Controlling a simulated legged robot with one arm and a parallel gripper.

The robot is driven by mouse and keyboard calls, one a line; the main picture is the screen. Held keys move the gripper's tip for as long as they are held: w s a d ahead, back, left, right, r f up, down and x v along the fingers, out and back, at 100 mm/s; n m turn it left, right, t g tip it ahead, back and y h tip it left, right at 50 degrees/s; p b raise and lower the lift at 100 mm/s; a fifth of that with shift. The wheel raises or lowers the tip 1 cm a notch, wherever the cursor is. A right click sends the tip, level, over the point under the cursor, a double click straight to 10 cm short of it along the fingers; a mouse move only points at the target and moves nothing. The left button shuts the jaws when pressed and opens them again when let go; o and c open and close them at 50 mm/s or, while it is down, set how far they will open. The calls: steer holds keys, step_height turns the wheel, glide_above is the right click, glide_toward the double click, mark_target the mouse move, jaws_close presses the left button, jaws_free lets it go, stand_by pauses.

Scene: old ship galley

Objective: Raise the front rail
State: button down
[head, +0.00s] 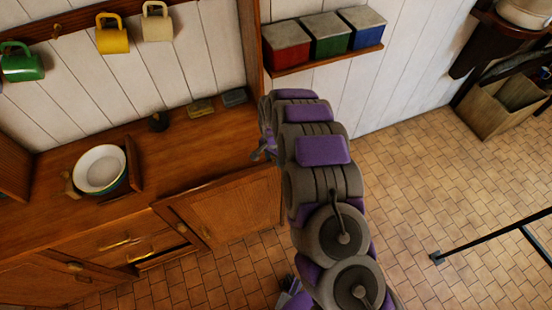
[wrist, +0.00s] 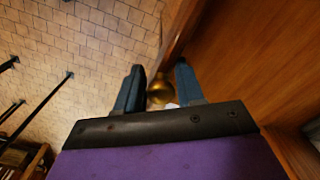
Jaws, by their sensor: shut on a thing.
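In the wrist view my gripper (wrist: 160,68) has its two blue-grey fingers on either side of a round brass knob (wrist: 160,92). The knob sits by a narrow wooden strip (wrist: 180,35), which looks like the front rail, with a broad wooden surface to its right. In the head view my gripper (head: 262,150) is mostly hidden behind my arm, at the right end of the wooden counter (head: 185,150). The held knob and strip cannot be made out there.
A white bowl (head: 100,168) stands on the counter beside a short upright wooden board (head: 133,165). Mugs hang above, including a yellow mug (head: 112,38). Red, green and blue boxes stand on a wall shelf (head: 325,61). The tiled floor (head: 430,165) at right is mostly clear.

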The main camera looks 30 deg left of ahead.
steer(key=c, duration=1.1)
jaws_free()
steer(key=shift+s+f, duration=0.4)
steer(key=shift+o, duration=0.8)
steer(key=shift+a+f, duration=0.1)
steer(key=shift+a, duration=0.05)
steer(key=shift+o, duration=0.3)
steer(key=shift+w+a, duration=0.2)
steer(key=shift+a, duration=0.15)
steer(key=shift+w+d+r, duration=0.1)
steer(key=shift+d+r, duration=0.2)
steer(key=shift+d, duration=0.2)
steer(key=shift+d+r, duration=0.1)
steer(key=shift+r, duration=0.15)
step_height(320, 180, up, 16)
steer(key=a, duration=0.1)
steer(key=shift+w+r, duration=0.15)
steer(key=shift+r, duration=0.1)
steer(key=shift+d, duration=0.15)
